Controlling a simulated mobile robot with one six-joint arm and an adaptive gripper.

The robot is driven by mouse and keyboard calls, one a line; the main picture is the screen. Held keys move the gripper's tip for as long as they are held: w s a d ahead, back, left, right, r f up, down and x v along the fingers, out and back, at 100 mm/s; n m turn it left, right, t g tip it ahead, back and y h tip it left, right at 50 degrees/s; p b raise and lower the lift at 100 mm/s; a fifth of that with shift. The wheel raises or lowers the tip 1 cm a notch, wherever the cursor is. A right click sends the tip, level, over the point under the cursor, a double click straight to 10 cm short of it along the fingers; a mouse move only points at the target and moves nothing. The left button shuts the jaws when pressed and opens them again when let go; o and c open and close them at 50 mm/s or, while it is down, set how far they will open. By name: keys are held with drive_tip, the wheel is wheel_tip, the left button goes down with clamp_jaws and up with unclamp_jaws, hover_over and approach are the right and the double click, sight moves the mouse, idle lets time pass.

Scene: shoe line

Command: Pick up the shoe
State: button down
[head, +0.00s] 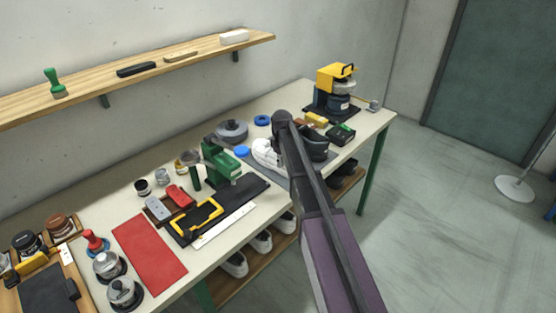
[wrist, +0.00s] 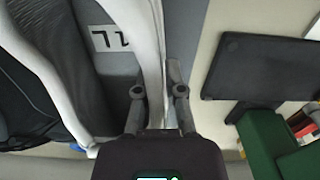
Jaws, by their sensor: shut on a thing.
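The white shoe (head: 266,154) is on the bench, partly hidden behind my arm in the head view. In the wrist view its white wall (wrist: 151,60) rises between my two fingers, beside a grey area with a printed label (wrist: 110,39). My gripper (wrist: 159,104) is shut on this wall. In the head view my arm hides the gripper. A dark shoe-like thing (head: 316,147) is just right of the white shoe.
A green press (head: 222,160) stands close to the left of the white shoe. A yellow and black machine (head: 336,88) is at the far bench end. Several shoes (head: 261,241) lie on the lower shelf. A wall shelf (head: 200,62) hangs above.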

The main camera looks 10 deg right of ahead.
drive_tip(key=shift+r, duration=0.1)
idle(0.3)
wheel_tip(320, 180, up, 3)
drive_tip(key=p, duration=0.3)
drive_tip(key=shift+r+p, duration=0.2)
drive_tip(key=shift+p, duration=0.1)
drive_tip(key=s+a+r+p, duration=0.1)
drive_tip(key=s+a, duration=0.1)
drive_tip(key=s, duration=1.3)
drive_tip(key=shift+s+a+r, duration=0.15)
drive_tip(key=shift+s+a, duration=0.2)
drive_tip(key=shift+s, duration=0.05)
